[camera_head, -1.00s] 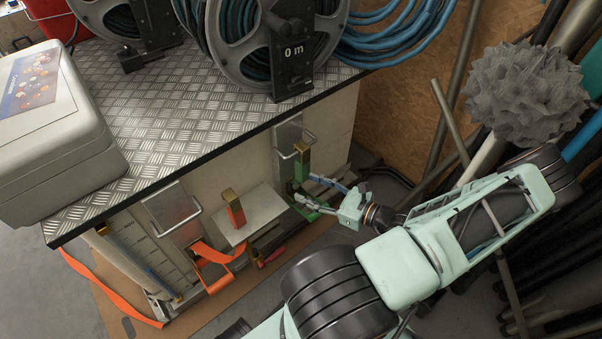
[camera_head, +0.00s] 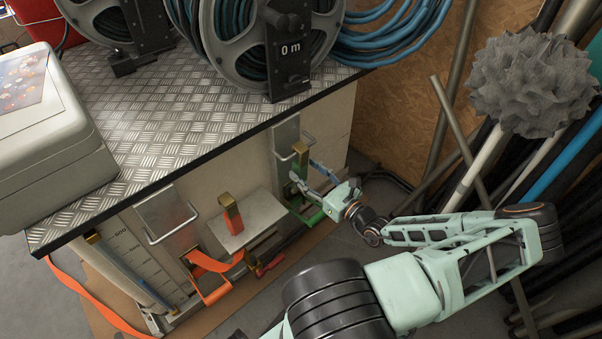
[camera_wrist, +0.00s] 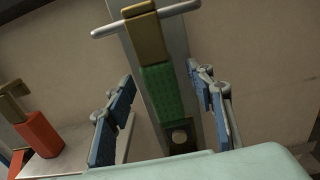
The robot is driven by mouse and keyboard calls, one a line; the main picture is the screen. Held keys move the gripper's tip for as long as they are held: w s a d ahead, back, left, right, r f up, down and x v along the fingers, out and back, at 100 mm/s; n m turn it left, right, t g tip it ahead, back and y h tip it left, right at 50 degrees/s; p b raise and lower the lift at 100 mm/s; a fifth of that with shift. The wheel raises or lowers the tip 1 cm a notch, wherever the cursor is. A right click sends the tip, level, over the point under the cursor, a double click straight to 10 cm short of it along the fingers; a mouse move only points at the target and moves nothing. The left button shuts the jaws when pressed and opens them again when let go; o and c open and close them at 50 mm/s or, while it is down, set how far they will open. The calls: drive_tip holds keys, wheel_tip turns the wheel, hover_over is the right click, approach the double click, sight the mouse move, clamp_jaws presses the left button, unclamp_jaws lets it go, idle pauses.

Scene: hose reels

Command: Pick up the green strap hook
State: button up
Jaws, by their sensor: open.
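The green strap hook (camera_head: 295,185) hangs upright on a metal plate at the right end of the bench's side, with a brass-coloured top piece. In the wrist view the green strap hook (camera_wrist: 160,92) stands between my two blue fingers, with gaps on both sides. My gripper (camera_head: 307,173) is open at the hook, its fingers reaching in from the right. It also shows in the wrist view (camera_wrist: 160,76), with no finger clearly touching the hook. The hook's lower part is partly hidden by my gripper.
A red strap hook (camera_head: 231,212) with a brass top stands to the left. An orange strap (camera_head: 208,264) hangs further left. The checker-plate bench top (camera_head: 165,125) carries hose reels and a grey case (camera_head: 50,130). A metal handle bar (camera_wrist: 145,20) crosses behind the hook's top.

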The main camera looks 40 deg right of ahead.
drive_tip(key=shift+w+a, duration=0.1)
drive_tip(key=shift+w, duration=1.15)
clamp_jaws()
